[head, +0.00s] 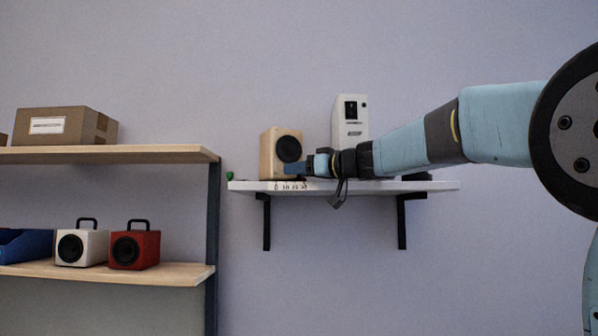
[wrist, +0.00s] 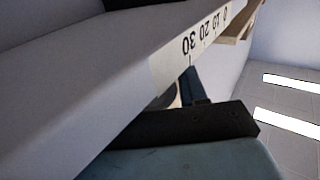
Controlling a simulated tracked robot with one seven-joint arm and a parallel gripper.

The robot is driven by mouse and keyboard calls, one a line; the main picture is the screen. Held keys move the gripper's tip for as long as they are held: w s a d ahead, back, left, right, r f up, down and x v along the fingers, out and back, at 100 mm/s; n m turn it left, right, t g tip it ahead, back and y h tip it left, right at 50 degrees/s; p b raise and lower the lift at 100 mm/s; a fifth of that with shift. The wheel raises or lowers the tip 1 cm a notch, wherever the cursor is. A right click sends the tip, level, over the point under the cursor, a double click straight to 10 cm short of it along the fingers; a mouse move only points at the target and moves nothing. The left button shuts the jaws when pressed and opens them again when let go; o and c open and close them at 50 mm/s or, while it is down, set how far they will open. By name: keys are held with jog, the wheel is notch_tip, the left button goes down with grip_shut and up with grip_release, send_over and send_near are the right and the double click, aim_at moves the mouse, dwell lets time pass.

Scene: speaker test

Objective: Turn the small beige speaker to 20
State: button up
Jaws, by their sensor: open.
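The small beige speaker (head: 270,152), a wooden-looking box with a round black cone, stands upright on the white wall shelf (head: 435,186). A number scale (head: 290,185) is on the shelf's front edge below it; it also shows in the wrist view (wrist: 200,40), upside down, with 30, 20 and 0 readable. My gripper (head: 295,168) is open at the speaker's lower right front and covers part of it. I cannot tell whether it touches the speaker. In the wrist view a dark blue finger (wrist: 192,85) shows just below the scale. No pointer is clearly visible.
A tall white device (head: 351,118) stands behind my arm on the shelf. A small green object (head: 229,176) is at its left end. A wooden rack (head: 100,154) at left holds a cardboard box (head: 66,125), a white speaker (head: 82,248), a red speaker (head: 135,247) and a blue bin (head: 24,246).

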jog(key=shift+w+a, duration=0.1)
jog(key=shift+a, duration=0.05)
grip_shut()
dwell(0.4)
